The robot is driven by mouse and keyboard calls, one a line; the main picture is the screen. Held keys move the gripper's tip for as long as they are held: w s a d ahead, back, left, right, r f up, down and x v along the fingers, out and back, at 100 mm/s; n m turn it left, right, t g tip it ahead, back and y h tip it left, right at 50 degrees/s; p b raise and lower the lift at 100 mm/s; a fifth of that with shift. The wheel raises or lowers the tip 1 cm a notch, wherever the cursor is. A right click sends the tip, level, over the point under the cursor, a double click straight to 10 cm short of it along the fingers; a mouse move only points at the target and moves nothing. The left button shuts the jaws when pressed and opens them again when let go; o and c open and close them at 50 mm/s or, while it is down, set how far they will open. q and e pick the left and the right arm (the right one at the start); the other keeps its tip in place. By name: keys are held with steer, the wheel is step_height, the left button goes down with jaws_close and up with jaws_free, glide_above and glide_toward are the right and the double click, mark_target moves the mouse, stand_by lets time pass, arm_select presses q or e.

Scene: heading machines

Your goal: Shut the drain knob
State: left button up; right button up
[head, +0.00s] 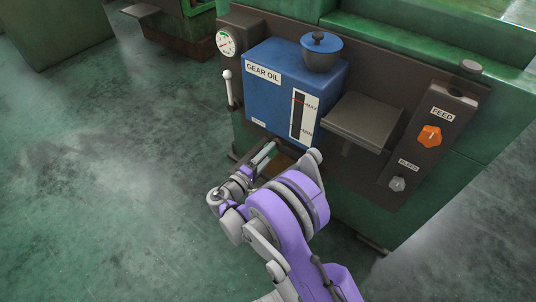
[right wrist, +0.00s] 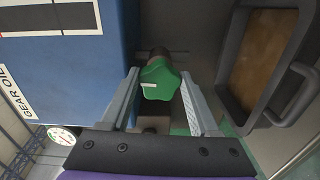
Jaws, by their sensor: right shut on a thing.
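The green drain knob (right wrist: 160,79) shows in the right wrist view under the blue gear oil tank, with a small white mark on its face. My right gripper (head: 268,152) reaches under the front of the blue tank (head: 285,85) in the head view. In the right wrist view its two fingers stand on either side of the green knob, and it is shut on it. In the head view the knob is hidden behind the tank and my arm. My left gripper is not in view.
A dark tray with a handle (right wrist: 231,108) and a brown inside lies beside the knob in the right wrist view. A grey shelf (head: 362,122), an orange feed knob (head: 429,136) and a grey lower knob (head: 397,184) are at the right. A lever (head: 229,88) and gauge (head: 226,43) are left.

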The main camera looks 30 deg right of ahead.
steer(key=shift+n, duration=0.4)
steer(key=o, duration=1.4)
steer(key=p+v, duration=0.1)
steer(key=v, duration=1)
steer(key=shift+d, duration=0.1)
